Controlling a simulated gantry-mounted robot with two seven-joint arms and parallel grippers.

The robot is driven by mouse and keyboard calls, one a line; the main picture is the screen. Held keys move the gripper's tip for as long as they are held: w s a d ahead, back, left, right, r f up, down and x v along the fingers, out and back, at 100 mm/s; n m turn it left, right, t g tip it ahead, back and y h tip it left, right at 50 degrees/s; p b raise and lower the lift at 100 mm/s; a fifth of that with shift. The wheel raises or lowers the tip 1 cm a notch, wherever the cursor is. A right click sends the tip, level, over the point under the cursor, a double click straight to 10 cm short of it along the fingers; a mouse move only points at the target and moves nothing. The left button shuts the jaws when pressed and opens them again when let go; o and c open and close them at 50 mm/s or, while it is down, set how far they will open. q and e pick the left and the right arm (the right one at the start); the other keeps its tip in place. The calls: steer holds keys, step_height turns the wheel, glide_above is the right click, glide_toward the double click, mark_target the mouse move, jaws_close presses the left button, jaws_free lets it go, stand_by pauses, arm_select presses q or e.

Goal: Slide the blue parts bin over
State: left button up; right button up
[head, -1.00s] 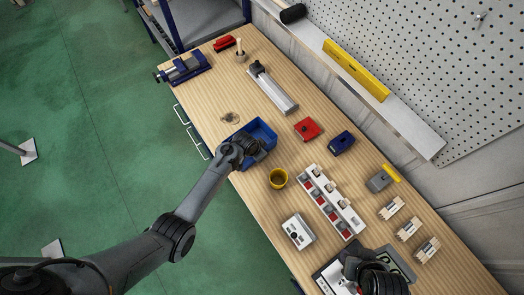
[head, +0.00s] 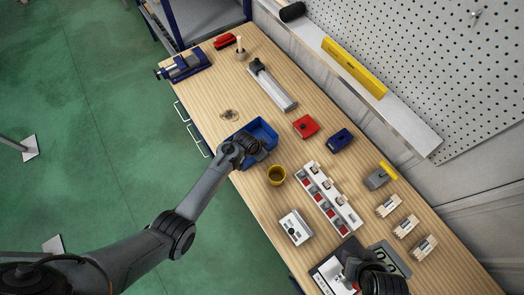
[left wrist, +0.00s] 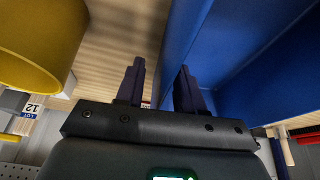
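The blue parts bin (head: 262,131) sits on the wooden workbench near its left edge. My left gripper (head: 250,152) is at the bin's near side, and its fingertips are hidden there in the head view. In the left wrist view my left gripper (left wrist: 160,68) has its two fingers apart. The wall of the blue bin (left wrist: 192,35) runs between them, with one finger outside and one on the inner side. A strip of bench shows between the outer finger and the wall. My right gripper (head: 352,268) is low over a panel at the bench's near end; its fingers are unclear.
A yellow cup (head: 276,175) stands close to the bin on the near side, and looms large in the left wrist view (left wrist: 40,40). A red box (head: 305,126), a blue box (head: 340,139) and a white rack (head: 332,199) lie further right.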

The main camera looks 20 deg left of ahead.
arm_select(q)
steer(key=p+v, duration=0.1)
steer(key=v, duration=0.9)
steer(key=shift+s+a+r, duration=0.1)
steer(key=shift+s+r, duration=0.15)
steer(key=shift+r, duration=0.05)
stand_by(0.4)
